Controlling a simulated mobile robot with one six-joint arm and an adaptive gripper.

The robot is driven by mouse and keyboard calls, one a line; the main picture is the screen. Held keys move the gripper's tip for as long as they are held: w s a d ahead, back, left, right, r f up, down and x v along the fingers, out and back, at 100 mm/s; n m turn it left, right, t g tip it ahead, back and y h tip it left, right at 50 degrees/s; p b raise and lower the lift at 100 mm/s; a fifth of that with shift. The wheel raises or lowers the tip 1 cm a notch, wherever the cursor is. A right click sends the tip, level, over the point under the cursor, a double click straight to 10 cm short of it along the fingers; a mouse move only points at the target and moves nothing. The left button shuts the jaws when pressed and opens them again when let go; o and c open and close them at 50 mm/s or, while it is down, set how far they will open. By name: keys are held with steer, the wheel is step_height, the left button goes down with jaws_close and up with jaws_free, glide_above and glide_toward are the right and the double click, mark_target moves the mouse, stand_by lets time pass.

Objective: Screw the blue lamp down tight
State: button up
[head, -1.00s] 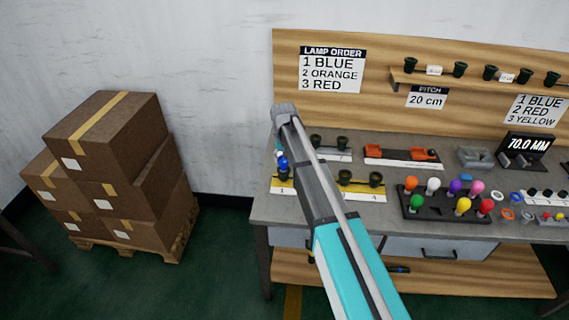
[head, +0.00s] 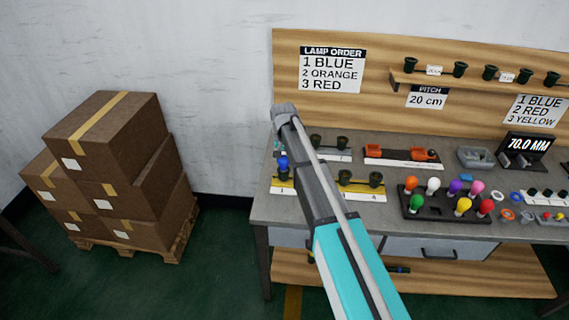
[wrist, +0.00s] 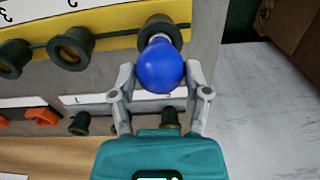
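The blue lamp (wrist: 160,68) sits in the dark socket (wrist: 158,29) at the end of the yellow strip in the wrist view. Its round bulb faces my camera. My gripper (wrist: 160,72) has one finger on either side of the bulb, with narrow gaps showing, so it looks open around the lamp and not clamped. In the head view the blue lamp (head: 283,163) stands upright at position 1 of the yellow strip (head: 345,191). My arm hides most of my gripper there. How far the lamp's thread is in its socket cannot be told.
Empty sockets (head: 376,179) stand along the same strip, and more (head: 342,142) stand behind it. A dark rack (head: 446,212) of coloured lamps is to the right. An orange fixture (head: 402,153) lies at the back. Stacked cartons (head: 110,145) stand on the floor at left.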

steer(key=o, duration=0.5)
steer(key=shift+c, duration=0.2)
steer(key=shift+s, duration=0.15)
